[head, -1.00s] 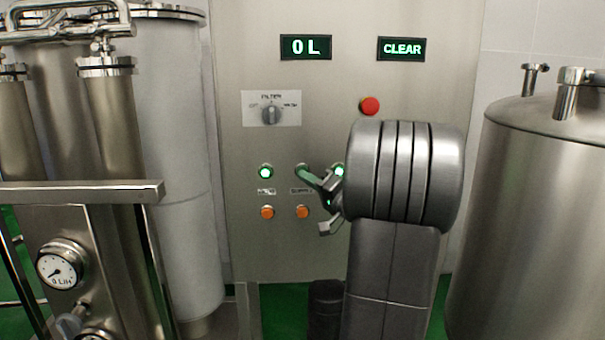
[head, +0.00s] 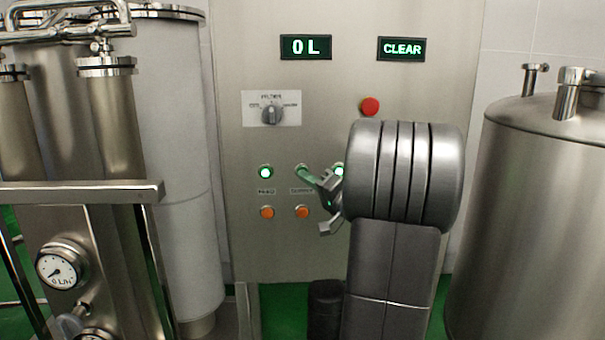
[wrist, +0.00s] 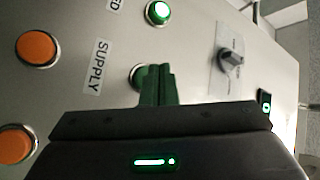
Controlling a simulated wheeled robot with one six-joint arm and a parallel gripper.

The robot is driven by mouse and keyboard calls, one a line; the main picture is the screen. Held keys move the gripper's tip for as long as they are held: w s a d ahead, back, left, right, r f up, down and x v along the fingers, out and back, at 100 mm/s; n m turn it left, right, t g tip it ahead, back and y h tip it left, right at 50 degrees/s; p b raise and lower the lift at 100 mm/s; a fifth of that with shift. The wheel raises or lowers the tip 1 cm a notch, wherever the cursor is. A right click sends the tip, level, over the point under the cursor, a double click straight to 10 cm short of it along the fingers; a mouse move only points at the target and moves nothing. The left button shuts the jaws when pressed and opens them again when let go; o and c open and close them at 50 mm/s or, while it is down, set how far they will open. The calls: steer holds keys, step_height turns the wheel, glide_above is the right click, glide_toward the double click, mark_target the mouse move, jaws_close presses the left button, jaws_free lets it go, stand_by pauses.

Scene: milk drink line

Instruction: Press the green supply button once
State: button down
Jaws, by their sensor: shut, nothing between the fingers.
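The green supply button (wrist: 135,76) is on the steel panel beside the SUPPLY label (wrist: 97,67). In the wrist view, most of it is hidden behind my fingers and only part of its rim and dim green face shows. My gripper (wrist: 157,72) is shut and empty, its green fingertips right at the button. In the head view my gripper (head: 306,174) comes from the right and its tips cover the button. Whether the tips touch it or push it in, I cannot tell.
A lit green button (head: 265,172) is left of the supply button. Orange buttons (head: 267,212) (head: 302,212) sit below. A selector knob (head: 272,114), red button (head: 370,106), and displays reading 0 L (head: 306,47) and CLEAR (head: 401,49) are above. Steel tanks (head: 540,200) flank the panel.

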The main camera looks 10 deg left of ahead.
steer(key=shift+w+a+b, duration=0.15)
steer(key=shift+w+b, duration=0.3)
steer(key=shift+b, duration=0.15)
steer(key=shift+w+a+b, duration=0.1)
steer(key=shift+w+b, duration=0.2)
steer(key=shift+w, duration=0.1)
stand_by(0.6)
stand_by(0.3)
steer(key=shift+s+d+b, duration=0.2)
steer(key=shift+s+b, duration=0.55)
steer(key=shift+s, duration=0.1)
